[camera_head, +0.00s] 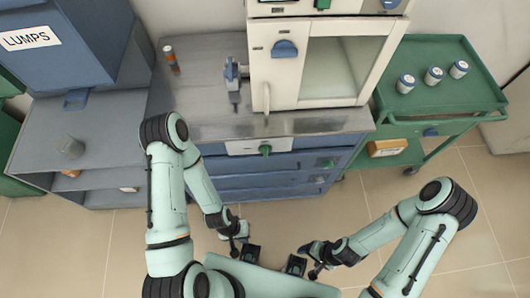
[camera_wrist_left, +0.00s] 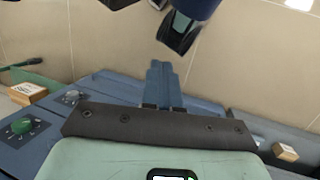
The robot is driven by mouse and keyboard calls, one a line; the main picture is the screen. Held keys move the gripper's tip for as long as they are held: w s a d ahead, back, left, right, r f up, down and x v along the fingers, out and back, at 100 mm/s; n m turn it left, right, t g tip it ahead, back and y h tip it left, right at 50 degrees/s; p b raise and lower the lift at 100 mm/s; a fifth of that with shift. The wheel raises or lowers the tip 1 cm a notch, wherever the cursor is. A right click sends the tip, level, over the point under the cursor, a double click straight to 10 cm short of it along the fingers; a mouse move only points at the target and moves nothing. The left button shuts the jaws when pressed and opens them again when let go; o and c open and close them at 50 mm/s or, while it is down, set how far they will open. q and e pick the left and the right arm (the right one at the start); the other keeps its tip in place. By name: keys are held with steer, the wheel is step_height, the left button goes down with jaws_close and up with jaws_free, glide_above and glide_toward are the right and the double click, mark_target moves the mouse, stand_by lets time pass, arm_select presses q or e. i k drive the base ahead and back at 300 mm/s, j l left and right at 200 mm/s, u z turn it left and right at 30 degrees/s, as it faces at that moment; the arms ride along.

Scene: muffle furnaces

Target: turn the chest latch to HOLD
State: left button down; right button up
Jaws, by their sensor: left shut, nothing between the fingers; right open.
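No lettering reading HOLD can be made out, so I cannot tell for certain which control is the chest latch. The blue drawer chest (camera_head: 262,185) stands under the steel worktop. A green knob (camera_head: 265,150) sits on a white plate at its top front, and another green knob (camera_head: 328,163) is on its right. A green knob on a plate (camera_wrist_left: 22,126) also shows at left in the left wrist view. My left gripper (camera_head: 240,239) is shut and empty, in front of the chest and apart from it; its closed fingers show in the wrist view (camera_wrist_left: 161,72). My right gripper (camera_head: 316,268) is open, further right.
A white furnace (camera_head: 262,75) stands on the steel worktop (camera_head: 205,105). At left is a blue bin labelled LUMPS (camera_head: 45,45) above a grey shelf unit (camera_head: 110,125). A green cart (camera_head: 455,105) with several jars stands at right. The tiled floor (camera_head: 400,245) has free room.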

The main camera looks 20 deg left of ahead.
mark_target(265, 149)
steer(key=k+j+z, duration=0.1)
steer(key=z, duration=0.25)
steer(key=k+j+z, duration=0.15)
steer(key=z, duration=0.15)
steer(key=k+j+z, duration=0.15)
steer(key=z, duration=0.2)
